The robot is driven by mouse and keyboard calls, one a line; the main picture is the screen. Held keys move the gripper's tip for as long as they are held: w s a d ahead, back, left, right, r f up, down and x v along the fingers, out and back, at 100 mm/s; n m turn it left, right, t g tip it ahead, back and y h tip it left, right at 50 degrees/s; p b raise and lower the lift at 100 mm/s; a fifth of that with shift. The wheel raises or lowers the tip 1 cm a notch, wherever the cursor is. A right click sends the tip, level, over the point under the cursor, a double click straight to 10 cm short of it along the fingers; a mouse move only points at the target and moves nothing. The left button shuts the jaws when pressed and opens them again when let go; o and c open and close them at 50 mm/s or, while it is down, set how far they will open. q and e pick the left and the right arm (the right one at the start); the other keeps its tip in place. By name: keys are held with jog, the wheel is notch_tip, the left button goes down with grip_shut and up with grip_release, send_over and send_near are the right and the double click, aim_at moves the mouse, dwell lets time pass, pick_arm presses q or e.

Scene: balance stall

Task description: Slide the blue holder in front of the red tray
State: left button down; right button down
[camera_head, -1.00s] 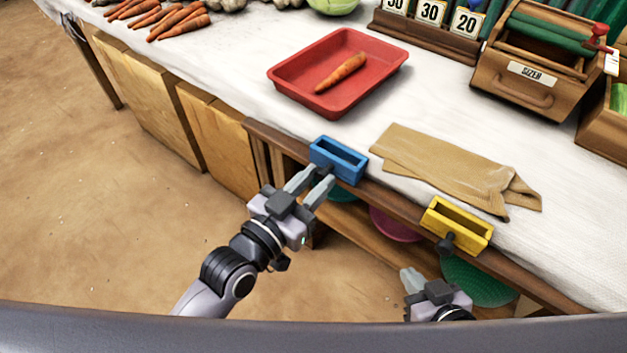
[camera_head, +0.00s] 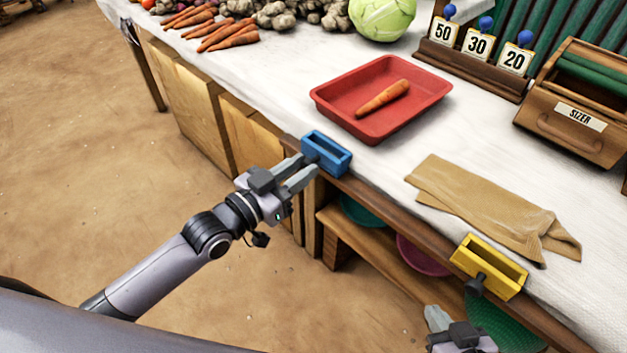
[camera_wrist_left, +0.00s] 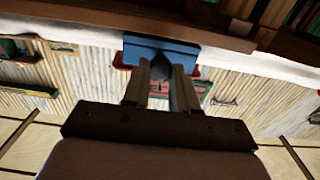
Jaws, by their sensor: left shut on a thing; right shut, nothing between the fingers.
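The blue holder (camera_head: 327,153) sits on the wooden rail (camera_head: 385,202) at the table's front edge, close to the rail's left end. The red tray (camera_head: 430,92), with a carrot in it, lies on the white cloth just behind the holder. My left gripper (camera_head: 307,168) is shut on the blue holder's dark knob. In the left wrist view the knob (camera_wrist_left: 160,67) shows between the fingers, with the blue holder (camera_wrist_left: 160,47) just beyond. My right gripper (camera_head: 435,317) is shut and empty at the bottom edge, below the yellow holder (camera_head: 490,268).
A tan folded cloth (camera_head: 490,205) lies right of the tray, behind the rail. Number cards (camera_head: 478,45) and the sizer box (camera_head: 575,110) stand at the back right. Loose carrots (camera_head: 228,35) lie at the back left. Green and pink round things sit on the shelf below.

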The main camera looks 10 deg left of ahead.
pick_arm(q)
jog(key=c, duration=0.9)
grip_release()
pick_arm(e)
jog(key=shift+a+r, duration=0.1)
jog(key=shift+r, duration=0.05)
pick_arm(q)
jog(key=p+v, duration=0.1)
jog(key=v, duration=0.6)
pick_arm(e)
jog(key=shift+s+d+f, duration=0.2)
jog(key=shift+s+d, duration=0.1)
jog(key=shift+d, duration=0.3)
pick_arm(q)
jog(key=shift+a, duration=0.1)
pick_arm(e)
jog(key=shift+a, duration=0.1)
jog(key=shift+s, duration=0.1)
